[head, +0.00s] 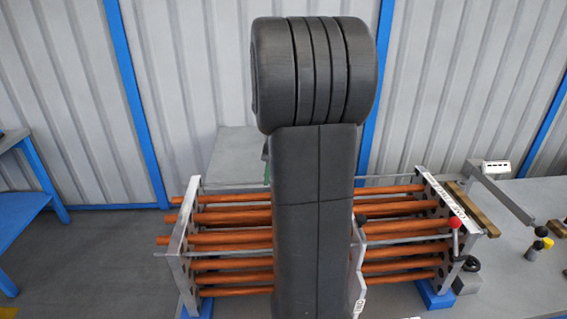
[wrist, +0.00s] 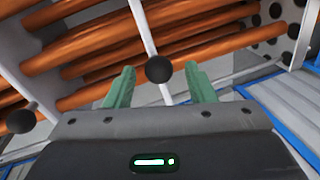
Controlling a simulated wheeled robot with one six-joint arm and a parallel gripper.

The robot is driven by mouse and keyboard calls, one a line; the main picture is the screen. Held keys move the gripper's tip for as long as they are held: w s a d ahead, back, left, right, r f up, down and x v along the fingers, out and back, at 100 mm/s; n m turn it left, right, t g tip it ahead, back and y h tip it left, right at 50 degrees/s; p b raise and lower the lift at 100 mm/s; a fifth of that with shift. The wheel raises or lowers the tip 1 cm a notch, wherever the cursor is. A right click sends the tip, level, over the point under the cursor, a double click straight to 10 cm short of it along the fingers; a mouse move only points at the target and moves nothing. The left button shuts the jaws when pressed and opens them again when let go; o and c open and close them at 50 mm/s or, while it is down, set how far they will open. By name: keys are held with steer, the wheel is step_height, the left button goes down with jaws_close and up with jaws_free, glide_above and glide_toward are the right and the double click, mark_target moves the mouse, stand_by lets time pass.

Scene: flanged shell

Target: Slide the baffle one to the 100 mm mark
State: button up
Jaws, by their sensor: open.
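In the wrist view my gripper (wrist: 158,90) is open, its two green fingers apart. A black ball knob (wrist: 159,69) shows between the fingertips; I cannot tell whether they touch it. A thin pale baffle edge (wrist: 143,24) runs behind that knob, across the orange tubes. A second black knob (wrist: 22,121) is at the left. In the head view a pale baffle (head: 358,262) with a black knob (head: 361,219) stands just right of my arm. Its tag is too small to read, so I cannot tell which is baffle one. My arm hides the bundle's middle and most of the gripper.
Orange tubes (head: 400,228) run between a left end plate (head: 178,250) and a right end plate (head: 440,200) on blue feet. A red knob (head: 456,224) stands by the right plate. A grey bench (head: 520,210) at right holds small parts. A blue table (head: 20,200) is far left.

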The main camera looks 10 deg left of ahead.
step_height(320, 180, up, 13)
steer(key=d, duration=0.2)
steer(key=shift+d, duration=0.3)
steer(key=shift+f, duration=0.2)
steer(key=a+f, duration=0.1)
steer(key=f, duration=0.7)
steer(key=a+f, duration=0.1)
steer(key=f, duration=0.4)
steer(key=shift+a, duration=0.35)
steer(key=shift+s+a+f, duration=0.1)
steer(key=shift+f, duration=0.15)
steer(key=shift+a, duration=0.2)
steer(key=shift+r, duration=0.1)
